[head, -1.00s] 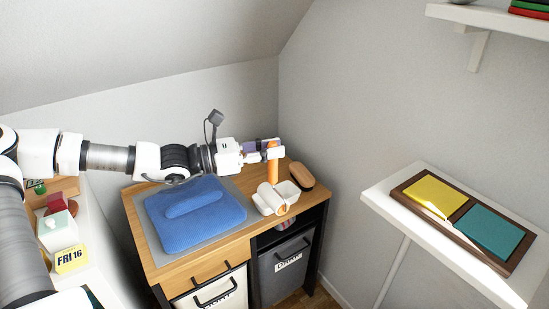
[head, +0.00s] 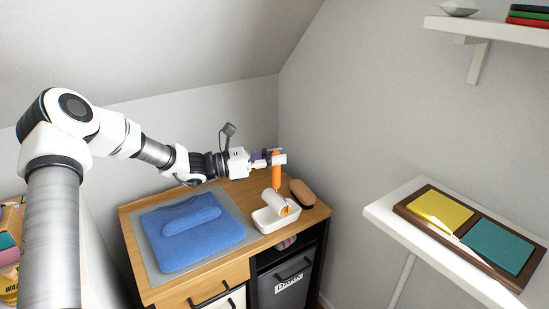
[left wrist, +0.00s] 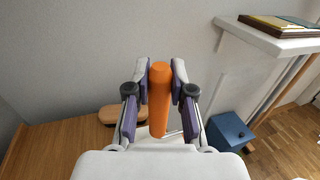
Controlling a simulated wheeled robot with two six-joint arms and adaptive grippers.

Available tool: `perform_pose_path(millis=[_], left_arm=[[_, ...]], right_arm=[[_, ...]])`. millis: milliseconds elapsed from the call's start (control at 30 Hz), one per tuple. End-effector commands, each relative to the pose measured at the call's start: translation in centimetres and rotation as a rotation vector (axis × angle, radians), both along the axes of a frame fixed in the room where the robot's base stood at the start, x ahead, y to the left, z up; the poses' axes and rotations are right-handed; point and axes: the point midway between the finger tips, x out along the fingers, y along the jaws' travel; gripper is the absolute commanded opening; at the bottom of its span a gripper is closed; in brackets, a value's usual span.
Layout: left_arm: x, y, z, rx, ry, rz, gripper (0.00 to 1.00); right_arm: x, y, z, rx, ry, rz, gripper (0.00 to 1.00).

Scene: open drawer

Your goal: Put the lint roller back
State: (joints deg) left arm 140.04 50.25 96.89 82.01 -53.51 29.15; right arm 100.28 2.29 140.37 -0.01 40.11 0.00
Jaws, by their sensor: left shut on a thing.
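The lint roller has an orange handle (head: 276,178) and a white roll (head: 272,203). My left gripper (head: 274,159) is shut on the handle, which stands close to upright with the roll hanging below. In the left wrist view the handle (left wrist: 160,100) sits between the two purple-padded fingers (left wrist: 160,70), and the roll is mostly hidden. A small white open tray (head: 262,226) stands on the wooden dresser top directly under the roll in the head view. The roll overlaps the tray's back rim; I cannot tell whether they touch. My right gripper is not in view.
A wooden brush (head: 302,193) lies right of the tray. A folded blue cloth (head: 195,240) on a grey mat (head: 153,255) covers the dresser's left side. A white shelf (head: 385,214) with yellow and teal panels is at the right. Walls close in behind.

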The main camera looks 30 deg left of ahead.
Motion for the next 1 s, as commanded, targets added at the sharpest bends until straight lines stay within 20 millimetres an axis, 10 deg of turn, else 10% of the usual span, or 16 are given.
perform_pose_path(millis=[433, 533, 1000], left_arm=[[0.0, 0.0, -1.1, 0.000, 0.000, 0.000, 0.00], [0.0, 0.0, -1.1, 0.000, 0.000, 0.000, 0.47], [-0.1, 0.1, 1.0, 0.000, 0.000, 0.001, 0.47]], right_arm=[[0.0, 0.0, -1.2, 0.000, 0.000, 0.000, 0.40], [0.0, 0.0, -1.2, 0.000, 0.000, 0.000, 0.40], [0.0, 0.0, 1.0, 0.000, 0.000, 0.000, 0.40]])
